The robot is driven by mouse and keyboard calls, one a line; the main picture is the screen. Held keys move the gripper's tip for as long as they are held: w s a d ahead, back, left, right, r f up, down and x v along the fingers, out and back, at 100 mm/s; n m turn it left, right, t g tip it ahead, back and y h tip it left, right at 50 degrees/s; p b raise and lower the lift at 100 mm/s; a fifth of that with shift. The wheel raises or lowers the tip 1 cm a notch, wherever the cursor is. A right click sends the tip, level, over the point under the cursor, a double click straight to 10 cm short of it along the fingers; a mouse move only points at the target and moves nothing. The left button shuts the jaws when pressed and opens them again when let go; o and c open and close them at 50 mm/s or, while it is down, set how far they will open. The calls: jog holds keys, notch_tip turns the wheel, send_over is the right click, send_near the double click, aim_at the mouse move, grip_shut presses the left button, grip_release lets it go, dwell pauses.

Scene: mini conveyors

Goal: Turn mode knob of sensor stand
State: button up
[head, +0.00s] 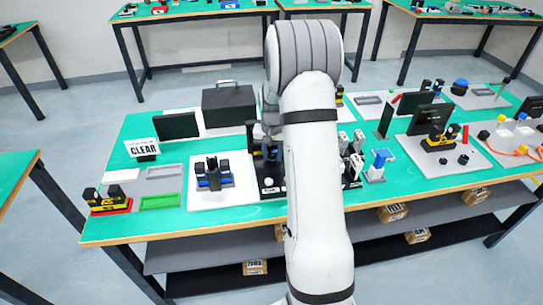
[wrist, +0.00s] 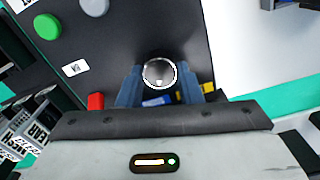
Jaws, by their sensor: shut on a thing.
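In the head view my gripper (head: 269,135) is partly covered by my white arm, above a black stand (head: 268,187) at the middle of the table. The knob cannot be made out there. I cannot tell its exact angle.
In the wrist view a green button (wrist: 46,27) and a grey button (wrist: 94,7) sit up left of the knob. A red block (wrist: 96,101) is close to the left finger. In the head view, a white board (head: 238,195) with blue-black parts lies left of the stand.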

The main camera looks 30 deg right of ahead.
aim_at(272, 157)
jog(key=shift+m, duration=1)
jog(key=o, duration=1)
jog(key=shift+c, duration=0.2)
jog(key=shift+r+b, duration=0.35)
jog(key=shift+r, duration=3.55)
